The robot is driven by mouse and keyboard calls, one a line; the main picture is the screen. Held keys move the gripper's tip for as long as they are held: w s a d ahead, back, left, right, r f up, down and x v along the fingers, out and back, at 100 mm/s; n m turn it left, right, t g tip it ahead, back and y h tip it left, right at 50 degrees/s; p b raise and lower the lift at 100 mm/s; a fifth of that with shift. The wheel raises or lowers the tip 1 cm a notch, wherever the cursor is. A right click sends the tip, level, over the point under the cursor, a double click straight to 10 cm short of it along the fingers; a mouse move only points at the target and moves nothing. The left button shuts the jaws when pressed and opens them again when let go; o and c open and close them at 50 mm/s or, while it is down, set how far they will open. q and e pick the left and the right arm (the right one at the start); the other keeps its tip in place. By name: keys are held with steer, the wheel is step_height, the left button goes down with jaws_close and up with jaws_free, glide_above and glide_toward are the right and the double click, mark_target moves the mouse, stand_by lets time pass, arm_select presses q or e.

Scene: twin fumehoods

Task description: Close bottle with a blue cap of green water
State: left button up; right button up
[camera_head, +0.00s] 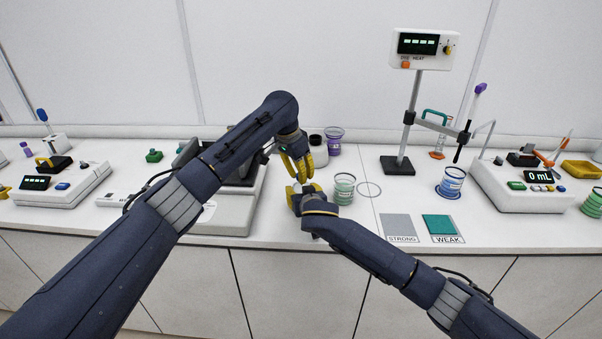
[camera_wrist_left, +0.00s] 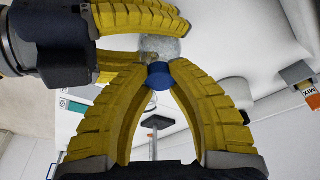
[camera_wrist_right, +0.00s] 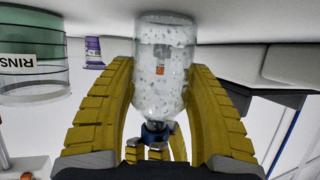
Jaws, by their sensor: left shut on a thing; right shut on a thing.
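The bottle (camera_wrist_right: 160,75) looks clear and speckled in the right wrist view; no green liquid is plain in it. My right gripper (camera_head: 303,196) is shut around the bottle's body. The blue cap (camera_wrist_left: 158,75) is between the fingers of my left gripper (camera_head: 299,170), which is shut on it. The cap is at the bottle's neck, in line with it, and also shows in the right wrist view (camera_wrist_right: 155,129). I cannot tell whether it is fully seated. In the head view the grippers meet and hide most of the bottle and the cap.
A grey device (camera_head: 232,209) is under my left arm. STRONG and WEAK mats (camera_head: 443,226) lie at the right.

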arm_select(q)
steer(key=m, duration=0.3)
steer(key=shift+g, duration=0.4)
steer(key=m+g, duration=0.1)
steer(key=m, duration=0.3)
steer(key=shift+w, duration=0.1)
steer(key=shift+o, duration=0.8)
steer(key=m, duration=0.3)
steer(key=m+g, duration=0.1)
steer(key=shift+w+r+m, duration=0.15)
steer(key=shift+w+m, duration=0.2)
steer(key=shift+m, duration=0.05)
steer(key=shift+s+f+m+g, duration=0.2)
steer(key=shift+s+m+g, duration=0.1)
steer(key=shift+m, duration=0.5)
steer(key=shift+c, duration=1.1)
steer(key=shift+s+f, duration=0.1)
steer(key=o, duration=0.7)
